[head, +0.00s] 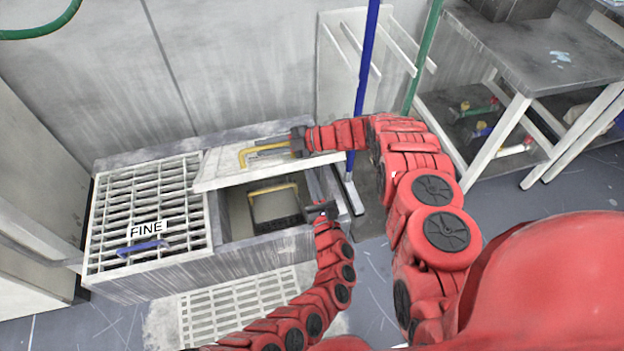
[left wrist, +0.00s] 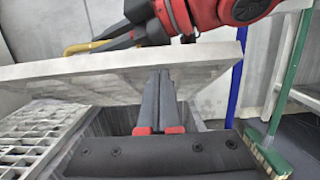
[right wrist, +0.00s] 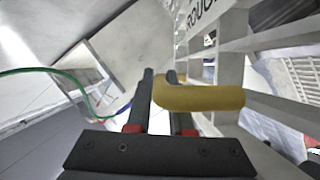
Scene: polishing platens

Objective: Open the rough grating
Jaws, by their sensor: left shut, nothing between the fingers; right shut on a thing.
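The rough grating (head: 228,168) is tilted up over an open compartment at the right of the tank, with its outer face toward the back wall. "ROUGH" is partly readable on it in the right wrist view (right wrist: 205,45). My right gripper (head: 288,146) is shut on its yellow handle (head: 246,155); the handle also shows in the right wrist view (right wrist: 205,96). My left gripper (head: 311,175) is shut and empty at the compartment's right side. In the left wrist view its fingers (left wrist: 161,78) reach the grating's underside (left wrist: 110,85); I cannot tell whether they touch.
The fine grating (head: 165,195) with a blue handle (head: 143,247) lies flat on the left. A yellow-handled item (head: 275,205) sits inside the compartment. A blue pole (head: 364,70) and a green pole (head: 423,55) stand right of the tank. A grey table (head: 540,60) is further right.

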